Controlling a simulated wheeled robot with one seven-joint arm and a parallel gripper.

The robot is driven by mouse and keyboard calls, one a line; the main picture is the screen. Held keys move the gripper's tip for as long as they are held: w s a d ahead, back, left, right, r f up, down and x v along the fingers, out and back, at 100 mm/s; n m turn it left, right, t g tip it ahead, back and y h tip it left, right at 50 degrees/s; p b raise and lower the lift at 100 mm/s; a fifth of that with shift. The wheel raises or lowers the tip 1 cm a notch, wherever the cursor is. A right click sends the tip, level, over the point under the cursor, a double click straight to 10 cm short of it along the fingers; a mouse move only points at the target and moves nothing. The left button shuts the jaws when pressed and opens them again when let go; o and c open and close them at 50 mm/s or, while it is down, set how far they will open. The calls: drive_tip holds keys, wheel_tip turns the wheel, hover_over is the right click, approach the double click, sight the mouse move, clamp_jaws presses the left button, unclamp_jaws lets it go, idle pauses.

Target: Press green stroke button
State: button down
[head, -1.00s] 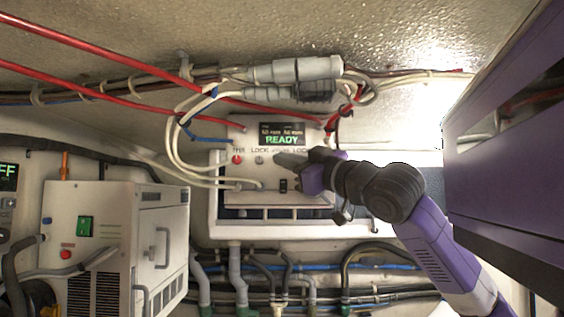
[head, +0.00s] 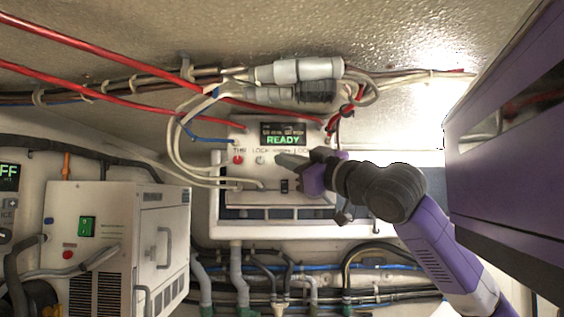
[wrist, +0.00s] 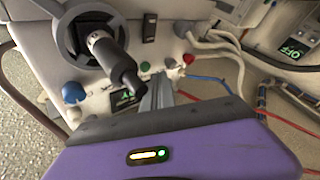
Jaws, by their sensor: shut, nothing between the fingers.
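The green button (wrist: 145,66) shows in the wrist view on the white control panel, just beyond the tips of my gripper (wrist: 154,82). My gripper's grey fingers are together with nothing between them. In the head view my gripper (head: 279,158) is in front of the panel (head: 225,176), just under the green READY display (head: 283,140), and hides the green button. The fingertips look very close to the button, but I cannot tell whether they touch it.
A red button (head: 238,160) and a grey one (head: 260,160) sit left of my gripper. The wrist view shows a dark crank handle (wrist: 123,75) and blue knob (wrist: 73,92) nearby. White cables (head: 172,150) loop at the panel's left. A white box (head: 95,225) stands lower left.

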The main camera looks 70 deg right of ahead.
drive_tip(key=shift+d, duration=0.1)
idle(0.7)
drive_tip(key=shift+w+d, duration=0.15)
drive_tip(key=shift+d, duration=0.15)
drive_tip(key=shift+w+d, duration=0.15)
drive_tip(key=shift+d, duration=0.2)
idle(0.7)
idle(0.4)
drive_tip(key=shift+s+a, duration=0.3)
drive_tip(key=shift+a, duration=0.45)
